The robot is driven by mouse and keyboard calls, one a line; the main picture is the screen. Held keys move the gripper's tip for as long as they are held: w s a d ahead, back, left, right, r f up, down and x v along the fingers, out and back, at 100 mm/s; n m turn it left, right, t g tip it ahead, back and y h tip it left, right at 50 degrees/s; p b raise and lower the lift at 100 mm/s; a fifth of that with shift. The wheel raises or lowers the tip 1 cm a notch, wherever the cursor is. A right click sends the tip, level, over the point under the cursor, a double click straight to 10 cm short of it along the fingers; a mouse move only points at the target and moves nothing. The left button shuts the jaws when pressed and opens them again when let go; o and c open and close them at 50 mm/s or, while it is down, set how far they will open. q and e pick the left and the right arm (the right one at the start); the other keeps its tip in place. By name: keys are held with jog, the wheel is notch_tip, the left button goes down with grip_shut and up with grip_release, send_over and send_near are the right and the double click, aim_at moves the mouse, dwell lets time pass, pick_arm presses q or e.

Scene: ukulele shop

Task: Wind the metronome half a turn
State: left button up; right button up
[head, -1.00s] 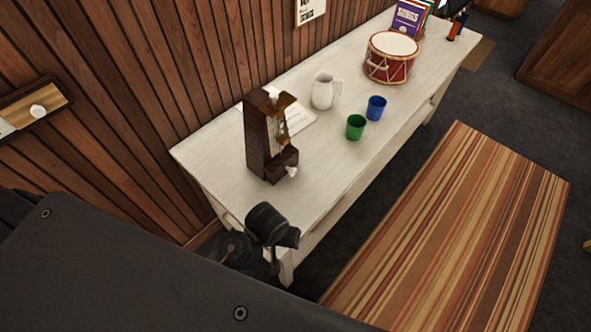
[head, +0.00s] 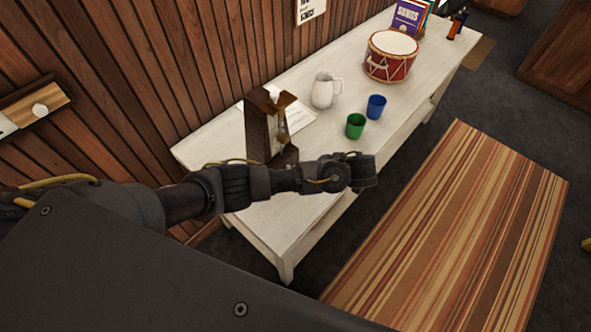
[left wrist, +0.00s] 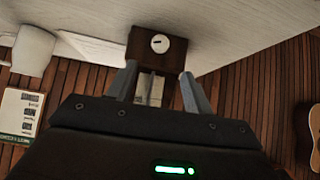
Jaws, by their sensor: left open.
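The dark wooden metronome (head: 256,128) stands upright on the white table, with my left arm crossing in front of its lower part. Its winding key is hidden behind that arm in the head view. The left wrist view shows the metronome upside down, with the round white key (left wrist: 159,43) on its brown face. My left gripper (left wrist: 158,79) is open and empty, its two fingers pointing towards the metronome. The key appears just beyond the fingertips, roughly between them and apart from them. My right gripper is not in view.
The white table (head: 215,140) also carries a white jug (head: 323,92), a green cup (head: 355,126), a blue cup (head: 376,107) and a red drum (head: 389,62). A paper sheet (head: 300,118) lies behind the metronome. The wooden wall (head: 150,80) borders the table's far side.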

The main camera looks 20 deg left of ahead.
pick_arm(q)
jog(key=b+x, duration=0.1)
jog(key=x, duration=0.8)
jog(key=shift+a+f, duration=0.15)
jog(key=shift+w+a+f, duration=0.2)
jog(key=shift+a+f, duration=0.2)
jog(key=shift+f, duration=0.2)
jog(key=shift+c, duration=0.4)
jog(key=c, duration=0.9)
jog(key=shift+o, duration=0.2)
